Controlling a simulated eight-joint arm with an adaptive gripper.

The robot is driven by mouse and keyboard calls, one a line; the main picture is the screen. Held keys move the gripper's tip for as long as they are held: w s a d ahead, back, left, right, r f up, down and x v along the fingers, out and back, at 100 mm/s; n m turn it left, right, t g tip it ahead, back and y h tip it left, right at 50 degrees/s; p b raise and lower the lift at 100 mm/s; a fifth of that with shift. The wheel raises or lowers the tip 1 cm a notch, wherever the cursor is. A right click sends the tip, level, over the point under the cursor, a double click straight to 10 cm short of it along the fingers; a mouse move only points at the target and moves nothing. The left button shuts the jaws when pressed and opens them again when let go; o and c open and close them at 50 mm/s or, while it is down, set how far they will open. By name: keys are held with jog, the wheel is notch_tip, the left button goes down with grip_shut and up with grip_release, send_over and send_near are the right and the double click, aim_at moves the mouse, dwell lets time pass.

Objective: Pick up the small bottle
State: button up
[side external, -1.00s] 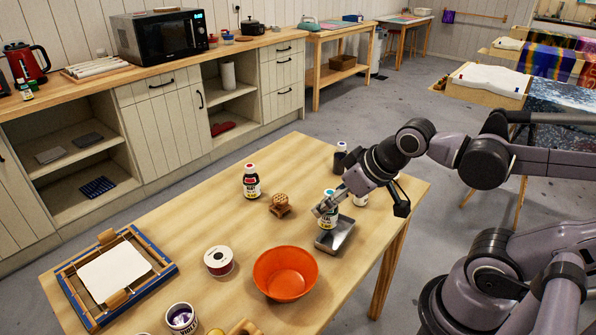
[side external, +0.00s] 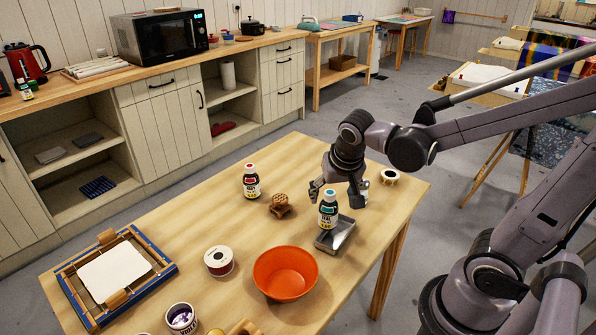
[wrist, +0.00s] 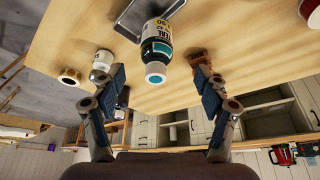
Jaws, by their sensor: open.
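The metal tray (side external: 341,237) is under or beside the bottle. Close by are a brown wooden object (side external: 281,206), an orange bowl (side external: 285,273), a white jar (wrist: 103,60) and a round ring-like item (side external: 389,177).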

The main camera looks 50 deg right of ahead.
aim_at(330, 204)
jog(key=shift+w+d+f, duration=0.15)
jog(key=shift+d+f, duration=0.1)
jog(key=shift+f, duration=0.15)
jog(key=x, duration=0.4)
jog(key=shift+f, duration=0.1)
jog(key=shift+s+x, duration=0.15)
jog(key=shift+x, duration=1.35)
jog(key=shift+s+x, duration=0.15)
jog(key=shift+x, duration=1.35)
jog(key=shift+f, duration=0.1)
jog(key=c, duration=1.4)
jog(key=shift+c, duration=0.2)
